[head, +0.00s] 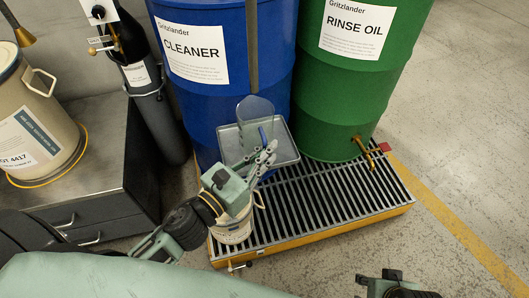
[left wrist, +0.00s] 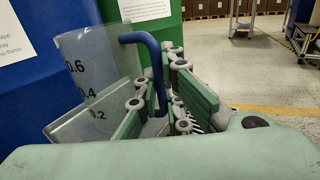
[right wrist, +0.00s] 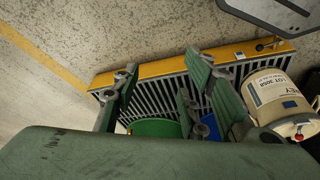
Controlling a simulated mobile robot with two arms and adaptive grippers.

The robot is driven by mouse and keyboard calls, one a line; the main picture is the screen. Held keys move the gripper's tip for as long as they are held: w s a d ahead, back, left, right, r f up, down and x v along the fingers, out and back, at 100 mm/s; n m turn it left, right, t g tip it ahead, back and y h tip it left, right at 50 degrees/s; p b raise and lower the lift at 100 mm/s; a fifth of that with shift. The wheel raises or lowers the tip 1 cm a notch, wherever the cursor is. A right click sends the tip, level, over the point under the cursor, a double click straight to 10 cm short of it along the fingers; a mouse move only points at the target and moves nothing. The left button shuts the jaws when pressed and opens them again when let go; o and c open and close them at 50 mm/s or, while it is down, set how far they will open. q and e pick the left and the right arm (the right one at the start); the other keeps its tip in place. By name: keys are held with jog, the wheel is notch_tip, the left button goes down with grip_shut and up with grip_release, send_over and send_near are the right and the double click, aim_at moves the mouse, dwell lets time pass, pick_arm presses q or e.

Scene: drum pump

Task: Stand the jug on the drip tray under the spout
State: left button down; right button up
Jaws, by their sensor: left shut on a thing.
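The clear jug (head: 257,116) has a blue handle and stands out against the blue drum. In the left wrist view the jug (left wrist: 103,65) shows its 0.2 to 0.6 marks and looks roughly upright. My left gripper (head: 266,160) is shut on the blue handle (left wrist: 158,72). The grey drip tray (head: 286,150) is in front of the blue drum, behind and below the jug. I cannot tell whether the jug touches it. A dark vertical pipe (head: 252,45) comes down above the jug; its spout end is not clear. My right gripper (head: 390,280) is open and empty (right wrist: 160,82).
The blue CLEANER drum (head: 220,90) and green RINSE OIL drum (head: 335,80) stand on a yellow-edged grating (head: 340,200). A brass tap (head: 363,152) sticks out of the green drum. A cream pail (head: 234,230) stands on the grating below my left gripper. The floor at right is clear.

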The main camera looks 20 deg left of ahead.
jog(key=shift+r, duration=0.1)
pick_arm(q)
jog(key=shift+f, duration=0.15)
jog(key=c, duration=1.9)
grip_release()
pick_arm(e)
jog(key=shift+r, duration=0.3)
